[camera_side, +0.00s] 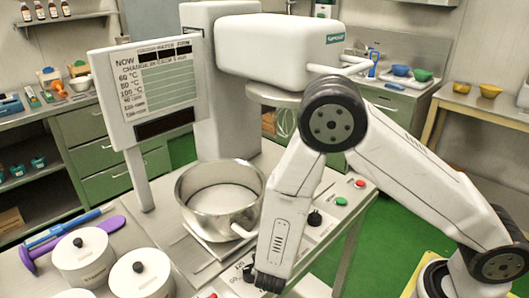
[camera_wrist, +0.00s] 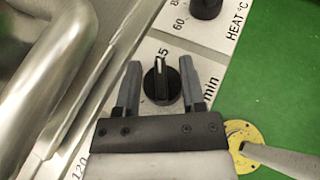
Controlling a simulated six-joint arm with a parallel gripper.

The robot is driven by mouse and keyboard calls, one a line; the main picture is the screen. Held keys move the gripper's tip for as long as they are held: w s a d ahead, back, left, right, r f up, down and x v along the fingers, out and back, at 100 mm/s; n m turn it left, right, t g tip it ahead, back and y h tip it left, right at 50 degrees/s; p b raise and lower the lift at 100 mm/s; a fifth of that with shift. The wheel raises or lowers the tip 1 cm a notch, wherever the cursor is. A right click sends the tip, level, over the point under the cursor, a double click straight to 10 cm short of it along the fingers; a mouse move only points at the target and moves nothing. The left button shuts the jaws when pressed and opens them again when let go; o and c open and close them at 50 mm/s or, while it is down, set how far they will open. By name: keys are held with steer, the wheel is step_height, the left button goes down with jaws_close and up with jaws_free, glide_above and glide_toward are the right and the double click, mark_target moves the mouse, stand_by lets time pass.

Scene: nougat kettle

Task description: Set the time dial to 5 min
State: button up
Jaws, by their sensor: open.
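The time dial (camera_wrist: 161,84) is a round black knob with a raised grip bar, on a pale panel marked "min". A light pointer line on it points up in the wrist view, toward a partly hidden number ending in 5. My gripper (camera_wrist: 160,64) is open, with one grey finger on each side of the dial. I cannot tell whether either finger touches it. In the side view my gripper (camera_side: 266,282) is low at the front of the panel, and the dial there is mostly hidden by it. Part of the dial's scale is covered by my gripper.
The heat dial (camera_side: 315,218) sits farther along the panel, near a green button (camera_side: 341,201) and a red button (camera_side: 360,183). A steel kettle (camera_side: 220,200) stands close to the left. White lidded jars (camera_side: 84,262) stand at front left. Green floor lies right of the panel.

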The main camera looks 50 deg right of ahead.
steer(key=shift+x, duration=0.95)
steer(key=shift+c, duration=0.2)
jaws_close()
steer(key=shift+n+t+y, duration=0.3)
steer(key=shift+n+t, duration=0.1)
steer(key=shift+n, duration=0.1)
steer(key=n+t+y, duration=0.3)
steer(key=n+y, duration=0.1)
steer(key=shift+w+a+n+t, duration=0.15)
steer(key=shift+a+n+t, duration=0.05)
steer(key=shift+n+t, duration=0.2)
steer(key=shift+w+a+n+t+y, duration=0.15)
steer(key=shift+n+t+y, duration=0.3)
steer(key=shift+n+y, duration=0.75)
steer(key=shift+s+a+n+t+y, duration=0.1)
steer(key=shift+n+t+y, duration=0.35)
steer(key=shift+n+y, duration=0.7)
steer(key=shift+y, duration=0.35)
